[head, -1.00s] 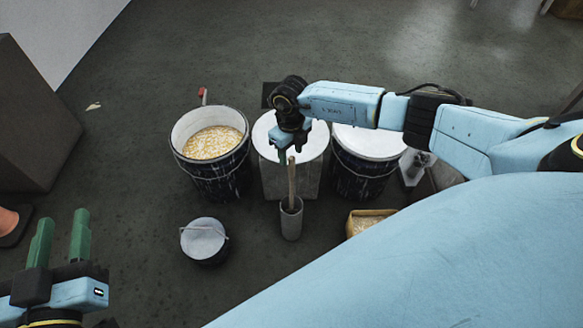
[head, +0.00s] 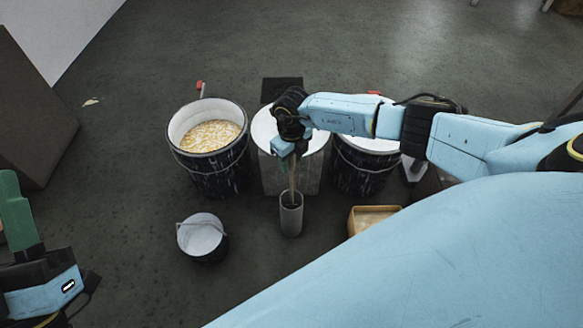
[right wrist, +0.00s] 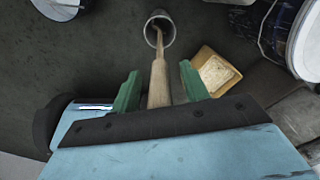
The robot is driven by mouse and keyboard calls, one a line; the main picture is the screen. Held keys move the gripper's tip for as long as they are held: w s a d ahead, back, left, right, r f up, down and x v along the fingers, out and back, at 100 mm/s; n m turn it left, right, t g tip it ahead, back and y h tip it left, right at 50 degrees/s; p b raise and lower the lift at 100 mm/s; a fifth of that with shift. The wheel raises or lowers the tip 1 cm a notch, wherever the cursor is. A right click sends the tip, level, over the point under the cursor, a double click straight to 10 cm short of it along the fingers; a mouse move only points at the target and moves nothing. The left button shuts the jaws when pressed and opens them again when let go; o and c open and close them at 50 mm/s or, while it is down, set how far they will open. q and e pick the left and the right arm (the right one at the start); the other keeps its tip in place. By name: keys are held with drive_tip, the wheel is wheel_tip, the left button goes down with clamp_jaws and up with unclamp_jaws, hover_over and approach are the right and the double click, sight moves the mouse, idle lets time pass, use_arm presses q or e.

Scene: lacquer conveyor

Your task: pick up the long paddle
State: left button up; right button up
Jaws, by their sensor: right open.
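The long wooden paddle (head: 292,184) stands handle up in a narrow grey cylindrical holder (head: 291,221) on the floor. In the right wrist view the paddle (right wrist: 158,82) runs from the holder (right wrist: 160,19) up between the two green fingers. My right gripper (right wrist: 160,72) is open, with one finger on each side of the paddle and gaps visible. In the head view my right gripper (head: 290,157) is over the holder and hides the paddle's top end. My left gripper (head: 17,212) is at the left edge, partly out of frame, with one green finger clear.
A bucket of yellowish flakes (head: 241,160) stands behind left of the holder. A pale round-topped block (head: 270,174) and a white-topped bucket (head: 363,174) stand behind it. Floor in front is clear.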

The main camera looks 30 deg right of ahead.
drive_tip(key=shift+f, duration=0.3)
clamp_jaws()
drive_tip(key=shift+r, duration=0.15)
